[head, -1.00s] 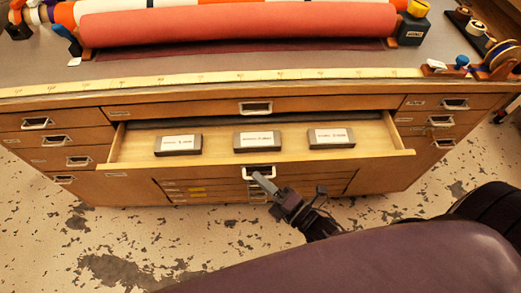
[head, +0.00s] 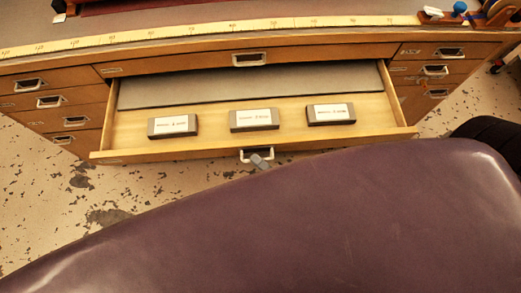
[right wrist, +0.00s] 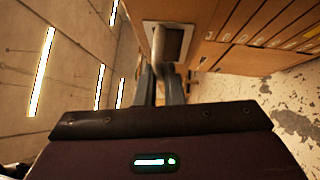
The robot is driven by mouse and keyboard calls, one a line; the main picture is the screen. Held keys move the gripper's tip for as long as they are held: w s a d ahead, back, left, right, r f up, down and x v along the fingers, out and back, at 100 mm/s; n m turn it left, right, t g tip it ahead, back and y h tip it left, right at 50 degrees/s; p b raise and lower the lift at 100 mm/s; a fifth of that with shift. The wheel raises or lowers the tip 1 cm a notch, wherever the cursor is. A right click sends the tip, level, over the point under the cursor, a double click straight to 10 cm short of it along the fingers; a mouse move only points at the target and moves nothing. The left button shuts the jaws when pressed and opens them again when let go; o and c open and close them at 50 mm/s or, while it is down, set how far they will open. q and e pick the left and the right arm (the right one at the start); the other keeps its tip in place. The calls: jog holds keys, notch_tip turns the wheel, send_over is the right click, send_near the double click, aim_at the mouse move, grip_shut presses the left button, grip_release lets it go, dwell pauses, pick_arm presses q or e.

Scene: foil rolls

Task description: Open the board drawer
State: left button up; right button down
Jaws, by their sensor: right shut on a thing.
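The board drawer (head: 210,121) stands pulled out from the wooden cabinet in the head view. Inside it lie a dark grey flat board (head: 240,87) at the back and three grey labelled blocks, left (head: 173,126), middle (head: 254,119) and right (head: 331,114). The drawer's metal handle (head: 257,154) is at the middle of its front. My right gripper (head: 262,163) is at this handle, mostly hidden behind my purple arm. In the right wrist view, the gripper's fingers (right wrist: 160,85) are shut on the handle (right wrist: 158,45). My left gripper is not in view.
Closed drawers with metal handles sit on the left (head: 50,101) and right (head: 436,70) of the cabinet. A yellow measuring tape (head: 200,31) runs along the worktop edge. The speckled floor (head: 40,200) is clear at the left.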

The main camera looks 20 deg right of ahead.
jog(key=c, duration=1.5)
grip_release()
jog(key=shift+c, duration=0.2)
jog(key=b+v, duration=0.1)
jog(key=v, duration=0.7)
